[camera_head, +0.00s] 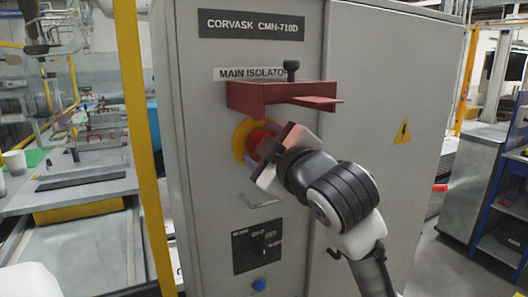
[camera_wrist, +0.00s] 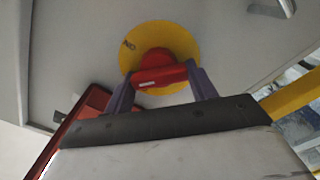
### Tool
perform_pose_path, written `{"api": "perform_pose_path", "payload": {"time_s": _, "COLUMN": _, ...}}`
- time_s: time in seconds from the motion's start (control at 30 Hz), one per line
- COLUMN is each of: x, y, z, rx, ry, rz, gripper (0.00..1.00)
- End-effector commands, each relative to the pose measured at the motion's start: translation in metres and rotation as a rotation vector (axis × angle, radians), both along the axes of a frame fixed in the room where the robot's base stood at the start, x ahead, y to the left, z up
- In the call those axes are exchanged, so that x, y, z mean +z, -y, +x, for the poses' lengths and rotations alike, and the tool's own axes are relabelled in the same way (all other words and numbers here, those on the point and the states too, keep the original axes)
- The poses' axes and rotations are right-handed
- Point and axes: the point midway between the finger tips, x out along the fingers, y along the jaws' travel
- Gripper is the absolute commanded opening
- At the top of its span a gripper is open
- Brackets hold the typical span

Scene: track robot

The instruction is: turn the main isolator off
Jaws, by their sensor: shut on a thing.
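The main isolator is a red rotary handle (camera_wrist: 160,76) on a round yellow plate (camera_wrist: 178,38). It is on the grey cabinet's front, under the "MAIN ISOLATOR" label (camera_head: 250,73). In the head view the yellow plate (camera_head: 239,139) is partly hidden by my gripper (camera_head: 264,142). My gripper reaches in from the lower right. In the wrist view its two purple-grey fingers (camera_wrist: 162,88) stand on either side of the red handle's bar and are shut on it. A small mark shows on the plate's upper left in the wrist view.
A dark red bracket (camera_head: 262,96) with a black knob (camera_head: 291,68) juts out just above the handle and my gripper. A yellow post (camera_head: 139,130) stands left of the cabinet (camera_head: 360,90). A blue button (camera_head: 259,284) is below.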

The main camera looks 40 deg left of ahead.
Motion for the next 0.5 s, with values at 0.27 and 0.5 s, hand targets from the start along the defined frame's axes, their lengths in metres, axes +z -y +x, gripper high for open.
{"api": "perform_pose_path", "payload": {"time_s": 0.27, "x": -0.0028, "y": 0.0003, "z": -0.0008, "rx": -0.001, "ry": 0.243, "rz": -0.101, "gripper": 0.34}}
{"api": "perform_pose_path", "payload": {"time_s": 0.5, "x": -0.0032, "y": 0.0000, "z": -0.0011, "rx": -0.001, "ry": 0.426, "rz": -0.177, "gripper": 0.34}}
